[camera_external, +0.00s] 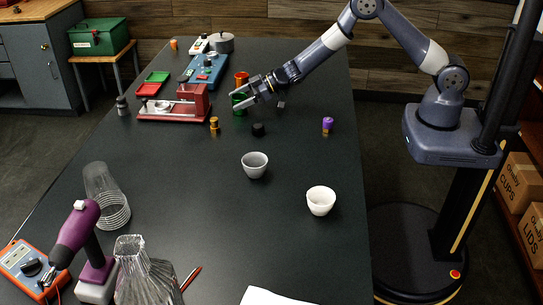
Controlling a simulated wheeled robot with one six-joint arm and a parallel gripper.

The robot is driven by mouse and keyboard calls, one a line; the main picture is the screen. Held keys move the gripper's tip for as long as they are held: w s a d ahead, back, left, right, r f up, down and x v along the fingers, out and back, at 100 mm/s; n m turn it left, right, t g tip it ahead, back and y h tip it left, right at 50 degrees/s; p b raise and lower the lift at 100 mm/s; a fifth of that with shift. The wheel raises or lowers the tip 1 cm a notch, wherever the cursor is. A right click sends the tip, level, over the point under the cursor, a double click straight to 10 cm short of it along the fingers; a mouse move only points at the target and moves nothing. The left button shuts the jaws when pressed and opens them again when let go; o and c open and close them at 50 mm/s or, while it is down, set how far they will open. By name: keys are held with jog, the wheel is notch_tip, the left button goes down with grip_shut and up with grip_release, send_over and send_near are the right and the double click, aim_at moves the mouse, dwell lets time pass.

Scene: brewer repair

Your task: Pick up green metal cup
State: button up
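The green metal cup (239,111) stands on the dark table, partly hidden by my gripper's fingers. My gripper (239,97) reaches in from the right, low over the table, with its two fingers spread apart at the cup. Green shows between and below the fingers. I cannot tell whether either finger touches the cup.
A red machine (190,103) is close on the left. A small black piece (258,130), a brass piece (214,124) and a purple-topped piece (328,124) stand nearby. Two white cups (255,166) (321,201) are in front.

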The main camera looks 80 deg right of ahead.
jog(key=c, duration=1)
